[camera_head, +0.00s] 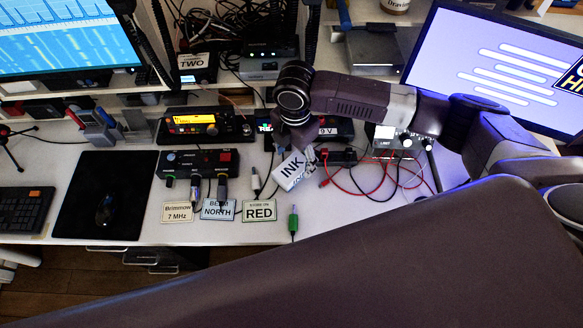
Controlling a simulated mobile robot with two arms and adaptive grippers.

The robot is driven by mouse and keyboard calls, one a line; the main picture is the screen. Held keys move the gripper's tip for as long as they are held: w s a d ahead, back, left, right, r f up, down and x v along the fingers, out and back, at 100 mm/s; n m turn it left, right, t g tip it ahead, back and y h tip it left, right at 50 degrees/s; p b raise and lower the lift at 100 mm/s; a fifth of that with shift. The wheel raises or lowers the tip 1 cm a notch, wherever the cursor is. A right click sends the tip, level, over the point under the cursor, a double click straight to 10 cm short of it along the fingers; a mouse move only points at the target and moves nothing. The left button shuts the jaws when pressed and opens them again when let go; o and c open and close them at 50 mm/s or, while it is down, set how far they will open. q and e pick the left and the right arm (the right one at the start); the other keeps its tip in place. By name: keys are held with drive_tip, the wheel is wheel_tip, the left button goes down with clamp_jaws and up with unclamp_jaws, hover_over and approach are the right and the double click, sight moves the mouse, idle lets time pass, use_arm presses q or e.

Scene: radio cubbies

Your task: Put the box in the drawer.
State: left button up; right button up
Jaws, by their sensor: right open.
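A white box lettered INK (293,171) is on the desk near the middle, tilted in the picture. My right gripper (302,150) points down right at the box from above, its wrist hiding part of the jaws. The jaws are open; I cannot tell whether they touch the box. Below the desk's front edge, grey metal handles or drawer fronts (140,257) show only in part. I cannot tell whether a drawer is open. My left gripper is not in view.
Around the box are red and black cables (372,190), a RED card (259,208), a BEAM NORTH card (220,209) and a black control box (197,163). A mouse pad (80,195) lies at left. A large dark surface hides the lower right.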

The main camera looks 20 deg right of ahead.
sight(292, 167)
drive_tip(key=f, duration=0.3)
drive_tip(key=f+p, duration=0.1)
drive_tip(key=shift+s+a+f, duration=0.1)
drive_tip(key=shift+a+f, duration=0.2)
drive_tip(key=shift+f, duration=0.1)
drive_tip(key=c, duration=1.4)
drive_tip(key=shift+r, duration=0.15)
